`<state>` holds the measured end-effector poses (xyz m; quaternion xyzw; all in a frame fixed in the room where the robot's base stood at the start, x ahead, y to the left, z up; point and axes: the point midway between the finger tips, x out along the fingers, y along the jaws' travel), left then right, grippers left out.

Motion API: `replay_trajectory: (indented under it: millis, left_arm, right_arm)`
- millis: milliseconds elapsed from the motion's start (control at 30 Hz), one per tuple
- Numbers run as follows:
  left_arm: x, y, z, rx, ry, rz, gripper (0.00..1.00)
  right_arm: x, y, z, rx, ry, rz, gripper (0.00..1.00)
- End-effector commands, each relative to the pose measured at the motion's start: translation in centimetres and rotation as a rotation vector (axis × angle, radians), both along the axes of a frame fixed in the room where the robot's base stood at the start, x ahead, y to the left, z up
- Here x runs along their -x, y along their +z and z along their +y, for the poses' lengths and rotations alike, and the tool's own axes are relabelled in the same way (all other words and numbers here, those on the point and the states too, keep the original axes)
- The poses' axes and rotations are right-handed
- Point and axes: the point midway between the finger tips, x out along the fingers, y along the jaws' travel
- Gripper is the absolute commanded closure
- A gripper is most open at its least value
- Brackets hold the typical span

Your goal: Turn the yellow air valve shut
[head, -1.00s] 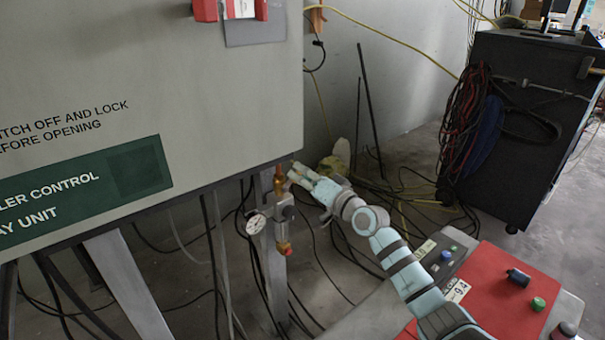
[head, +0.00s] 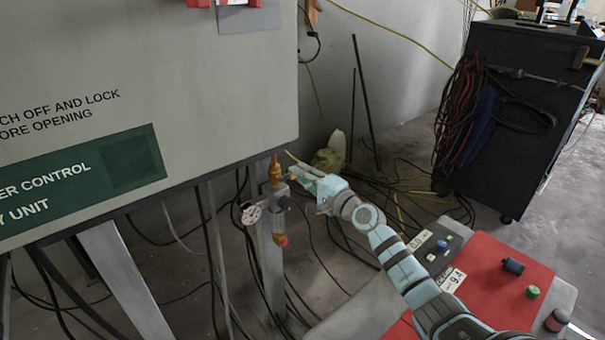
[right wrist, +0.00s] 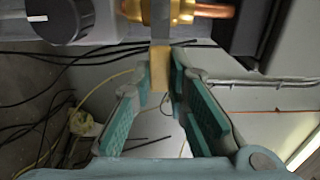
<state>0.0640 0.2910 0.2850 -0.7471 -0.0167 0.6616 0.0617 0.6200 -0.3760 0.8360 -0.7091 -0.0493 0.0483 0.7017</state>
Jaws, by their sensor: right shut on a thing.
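The yellow valve handle (right wrist: 160,70) stands as a short flat bar between the fingertips of my right gripper (right wrist: 160,74) in the right wrist view. The fingers are shut on it. In the head view my right gripper (head: 300,174) reaches in from the right to the brass valve fitting (head: 275,170) under the grey cabinet. The fingers largely hide the handle there. The brass fitting also shows at the top of the right wrist view (right wrist: 185,10). My left gripper is in neither view.
The grey cabinet (head: 150,80) overhangs the valve. A round gauge (head: 251,214) and a red-tipped fitting (head: 281,240) are close by. A black knob (right wrist: 62,16) sits beside the fitting. Loose cables (head: 400,190) cover the floor. A red-topped unit (head: 480,285) stands below my arm.

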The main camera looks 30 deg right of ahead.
Motion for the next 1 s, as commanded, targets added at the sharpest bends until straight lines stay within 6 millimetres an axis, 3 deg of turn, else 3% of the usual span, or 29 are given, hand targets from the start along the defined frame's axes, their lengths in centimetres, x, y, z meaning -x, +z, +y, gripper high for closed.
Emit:
replay_trajectory:
  millis: [533, 567, 667, 1000]
  left_arm:
    - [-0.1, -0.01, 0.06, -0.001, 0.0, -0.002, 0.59]
    - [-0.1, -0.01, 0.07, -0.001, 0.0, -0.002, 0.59]
    - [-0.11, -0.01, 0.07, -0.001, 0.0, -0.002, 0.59]
    - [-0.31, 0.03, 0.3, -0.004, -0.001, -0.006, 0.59]
  right_arm:
    - [0.02, -0.33, 0.08, -0.029, 0.002, 0.007, 1.0]
    - [0.02, -0.33, 0.08, -0.029, 0.002, 0.007, 0.82]
    - [0.02, -0.29, 0.07, -0.028, 0.002, 0.007, 0.66]
    - [0.29, -0.23, -0.09, -0.026, -0.001, 0.006, 0.64]
